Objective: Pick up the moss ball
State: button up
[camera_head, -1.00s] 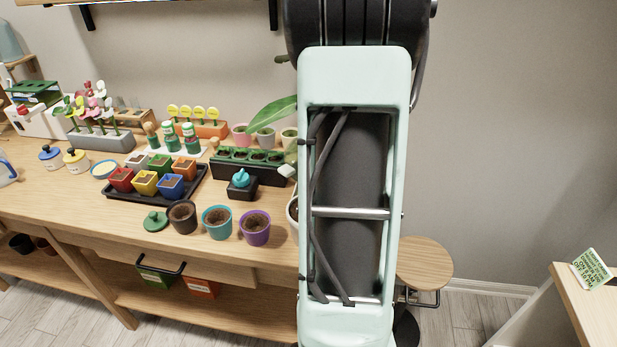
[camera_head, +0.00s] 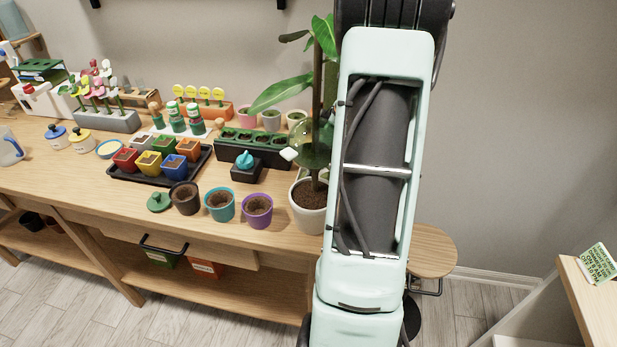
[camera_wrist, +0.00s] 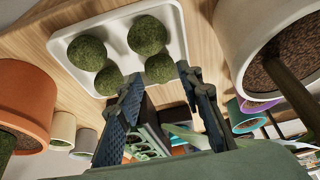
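Several round dark green moss balls rest in a white tray (camera_wrist: 178,12) at the top of the wrist view. One moss ball (camera_wrist: 148,35) is at the upper right of the tray, another (camera_wrist: 87,53) at the left. A third moss ball (camera_wrist: 159,68) is just beyond my fingertips, closer to the right finger, and a further one (camera_wrist: 108,81) is near the left fingertip. My gripper (camera_wrist: 158,74) is open, its two dark ridged fingers spread with nothing held. In the head view the gripper, tray and moss balls are not visible.
A white pot (camera_wrist: 232,70) with soil stands close right of the tray; an orange pot (camera_wrist: 30,85) stands left. Purple (camera_head: 257,212) and teal (camera_head: 219,206) pots and a black tray (camera_head: 150,178) of small coloured pots stand on the wooden bench (camera_head: 60,180).

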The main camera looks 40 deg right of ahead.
jog(key=shift+x, duration=1.4)
jog(key=c, duration=0.5)
jog(key=shift+d+r, duration=0.1)
jog(key=shift+r, duration=0.05)
notch_tip(320, 180, up, 10)
jog(key=shift+f, duration=0.1)
jog(key=shift+o, duration=0.4)
